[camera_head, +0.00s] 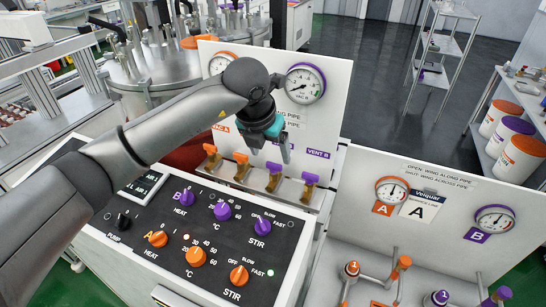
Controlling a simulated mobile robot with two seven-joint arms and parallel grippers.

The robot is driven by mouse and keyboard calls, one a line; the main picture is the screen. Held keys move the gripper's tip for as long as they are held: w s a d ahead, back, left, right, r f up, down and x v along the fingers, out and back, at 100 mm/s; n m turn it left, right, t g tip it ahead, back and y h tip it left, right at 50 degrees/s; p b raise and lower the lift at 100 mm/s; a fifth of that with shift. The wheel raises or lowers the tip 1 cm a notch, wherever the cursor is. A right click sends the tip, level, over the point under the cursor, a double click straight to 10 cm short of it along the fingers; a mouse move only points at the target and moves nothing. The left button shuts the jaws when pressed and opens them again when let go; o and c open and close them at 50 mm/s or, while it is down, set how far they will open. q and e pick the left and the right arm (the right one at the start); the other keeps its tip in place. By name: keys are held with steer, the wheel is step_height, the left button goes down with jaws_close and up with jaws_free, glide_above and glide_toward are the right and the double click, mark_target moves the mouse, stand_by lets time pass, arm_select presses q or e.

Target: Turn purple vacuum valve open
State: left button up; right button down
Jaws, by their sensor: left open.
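A row of valves with coloured wings sits at the foot of the white gauge panel (330,125), two orange on the left and two purple on the right. The left purple valve (274,170) is just below my left gripper (271,148), which is open, points down and appears empty. I cannot tell exactly how far the fingers are from the wing, or how the wing lies to its pipe. The right purple valve (309,179) sits under the label "VENT B". "VAC A" shows above the orange end; the left purple valve's label is hidden behind my gripper. My right gripper is not in view.
An orange valve (241,164) stands close left of the left purple one. The purple-ringed gauge (305,84) is behind my wrist. A control panel with knobs (222,211) lies in front, below my left arm. A second valve panel (445,210) stands at right.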

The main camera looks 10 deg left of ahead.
mark_target(274, 164)
arm_select(q)
steer(key=shift+p+x, duration=0.3)
steer(key=shift+x, duration=2.2)
steer(key=shift+s, duration=0.1)
jaws_close()
